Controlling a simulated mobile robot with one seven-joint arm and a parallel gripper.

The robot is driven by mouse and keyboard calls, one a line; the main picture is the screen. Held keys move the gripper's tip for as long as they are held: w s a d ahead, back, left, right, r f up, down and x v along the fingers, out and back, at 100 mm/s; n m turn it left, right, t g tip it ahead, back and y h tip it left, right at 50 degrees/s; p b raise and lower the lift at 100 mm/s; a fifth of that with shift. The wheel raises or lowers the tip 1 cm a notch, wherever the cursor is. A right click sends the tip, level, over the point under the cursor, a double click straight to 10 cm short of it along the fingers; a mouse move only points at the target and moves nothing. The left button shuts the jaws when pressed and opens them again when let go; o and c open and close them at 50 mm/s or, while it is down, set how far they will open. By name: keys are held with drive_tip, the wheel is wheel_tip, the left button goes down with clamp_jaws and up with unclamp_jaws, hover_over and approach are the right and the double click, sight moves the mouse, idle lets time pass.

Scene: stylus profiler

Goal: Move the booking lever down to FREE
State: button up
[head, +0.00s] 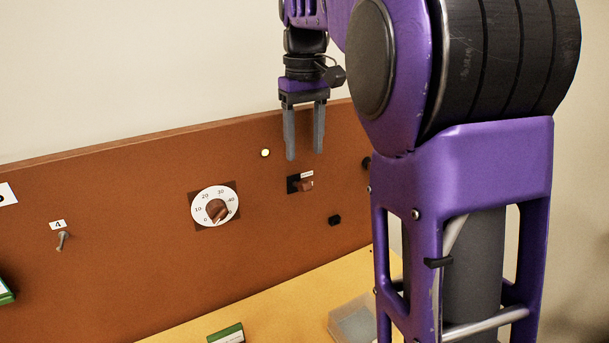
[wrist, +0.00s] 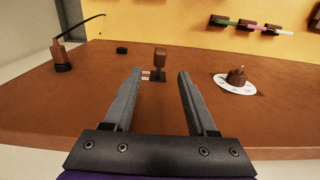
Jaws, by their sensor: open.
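The booking lever (head: 305,185) is a small brown handle on a dark plate on the brown panel, with a small white label just above it that I cannot read. In the wrist view the lever (wrist: 160,58) stands out from the panel beyond my fingertips, roughly centred between them, with small pale labels at its base. Which setting it is at, I cannot tell. My gripper (head: 304,155) points down just above the lever in the head view. Its two grey fingers are apart and empty, and they also show in the wrist view (wrist: 160,73). No contact with the lever shows.
A round dial (head: 215,206) with a brown knob sits left of the lever. A small black knob (head: 334,220) is below right. A brown post with a black wand (wrist: 62,55) stands at the wrist view's left. Pens (wrist: 245,24) lie on the yellow surface beyond.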

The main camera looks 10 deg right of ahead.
sight(304, 181)
wheel_tip(304, 181, down, 7)
drive_tip(key=shift+f, duration=0.1)
idle(0.3)
clamp_jaws()
idle(1.3)
